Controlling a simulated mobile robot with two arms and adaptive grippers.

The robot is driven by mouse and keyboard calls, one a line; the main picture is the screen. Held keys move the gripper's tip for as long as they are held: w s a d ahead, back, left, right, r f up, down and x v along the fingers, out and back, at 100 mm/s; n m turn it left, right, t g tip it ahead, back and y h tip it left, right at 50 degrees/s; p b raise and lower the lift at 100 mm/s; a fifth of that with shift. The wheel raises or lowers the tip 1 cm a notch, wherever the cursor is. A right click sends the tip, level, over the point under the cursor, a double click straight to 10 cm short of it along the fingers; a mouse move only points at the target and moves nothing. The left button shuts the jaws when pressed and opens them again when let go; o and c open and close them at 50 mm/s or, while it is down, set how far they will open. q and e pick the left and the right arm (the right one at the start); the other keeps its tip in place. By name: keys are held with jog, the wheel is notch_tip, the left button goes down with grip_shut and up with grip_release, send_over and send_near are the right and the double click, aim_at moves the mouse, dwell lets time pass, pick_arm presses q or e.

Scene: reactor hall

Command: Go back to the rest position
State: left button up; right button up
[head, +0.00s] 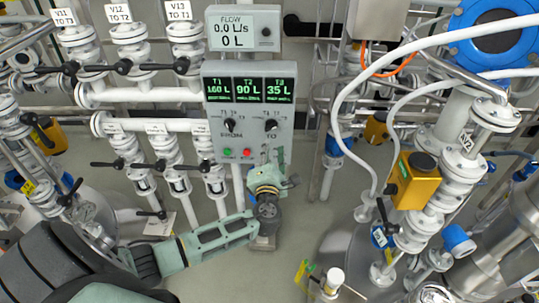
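My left arm comes in from the lower left, and its pale green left gripper (272,163) points up at the lower edge of the grey control panel (213,112). The gripper overlaps the panel's lower right part, below the TO knob (271,125). I cannot tell whether it touches the panel or whether its fingers are apart; I see nothing held. The FROM knob (230,125), a green button (227,152) and a red button (247,153) show uncovered. The tank display (248,90) reads T1 160 L, T2 90 L, T3 35 L. My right gripper is not in view.
A flow meter (243,28) above reads 0.0 L/s and 0 L. White valves with black handles (130,50) line the left. A yellow actuator box (415,180), white hoses (345,90) and steel pipes crowd the right. Some bare floor (310,215) shows right of the gripper.

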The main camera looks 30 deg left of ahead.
pick_arm(q)
jog(key=shift+v, duration=0.85)
jog(key=shift+f, duration=0.15)
jog(key=s+d+f+n+g+h+b, duration=0.1)
jog(key=s+f+n+g+h+b, duration=0.35)
jog(key=f, duration=1.05)
jog(key=s+f+n+g+y+b, duration=0.15)
jog(key=s+f+n, duration=0.6)
jog(key=f, duration=0.75)
jog(key=s+d+f+n+g+h+b, duration=0.1)
jog(key=s+f+n+g+h+b, duration=0.15)
jog(key=s+f+n, duration=0.85)
jog(key=s+d+f+n+g+h+b, duration=0.1)
jog(key=s+d+f+n+g+b, duration=0.1)
jog(key=s+f+n, duration=0.3)
jog(key=s+d+f+n+g+h+b, duration=0.1)
jog(key=s+d+f+n, duration=0.4)
jog(key=s+f, duration=0.6)
jog(key=s+d+f+n+g+h+b, duration=0.2)
jog(key=s+f+n, duration=0.4)
jog(key=s+f, duration=0.3)
jog(key=s+d+b, duration=0.1)
jog(key=s+d, duration=0.1)
jog(key=s, duration=0.1)
jog(key=shift+g, duration=0.35)
